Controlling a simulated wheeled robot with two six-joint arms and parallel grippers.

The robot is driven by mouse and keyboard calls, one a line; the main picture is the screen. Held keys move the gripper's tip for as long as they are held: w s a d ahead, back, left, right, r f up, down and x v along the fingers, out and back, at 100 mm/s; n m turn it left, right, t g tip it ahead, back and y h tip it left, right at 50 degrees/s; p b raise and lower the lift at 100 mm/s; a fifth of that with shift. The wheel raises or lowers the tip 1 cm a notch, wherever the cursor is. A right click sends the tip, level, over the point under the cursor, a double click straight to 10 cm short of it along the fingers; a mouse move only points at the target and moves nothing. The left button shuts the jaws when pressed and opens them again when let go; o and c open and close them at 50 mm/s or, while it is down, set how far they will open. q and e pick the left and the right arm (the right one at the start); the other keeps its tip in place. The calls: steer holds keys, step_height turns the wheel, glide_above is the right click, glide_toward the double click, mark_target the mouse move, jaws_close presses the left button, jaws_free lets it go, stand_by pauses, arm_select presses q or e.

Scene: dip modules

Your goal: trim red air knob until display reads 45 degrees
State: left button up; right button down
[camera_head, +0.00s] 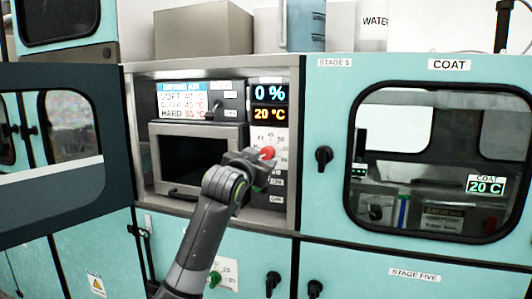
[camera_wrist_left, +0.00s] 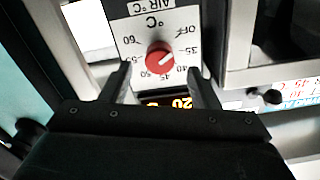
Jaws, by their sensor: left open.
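The red air knob (camera_head: 268,153) sits on a white dial plate in the open bay. In the left wrist view, the knob (camera_wrist_left: 159,58) shows with a pale pointer mark, its exact setting hard to read. My left gripper (camera_head: 254,160) is at the knob, its fingers open on either side of it, apart from it in the wrist view. The orange display (camera_head: 270,114) above the dial reads 20 °C. It shows upside down and partly covered in the wrist view (camera_wrist_left: 178,104). My right gripper is not in view.
A blue 0 % display (camera_head: 269,93) is above the orange one. A drying-air chart (camera_head: 182,95) and a dark-windowed chamber (camera_head: 190,160) are to the left. An open door (camera_head: 60,205) stands at the far left. A black knob (camera_head: 323,157) is on the coat panel at right.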

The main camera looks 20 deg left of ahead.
mark_target(265, 155)
arm_select(q)
steer(key=shift+w+d+p, duration=0.1)
steer(key=shift+w+p, duration=0.4)
steer(key=shift+w, duration=2.15)
steer(key=c, duration=1)
steer(key=shift+o, duration=0.2)
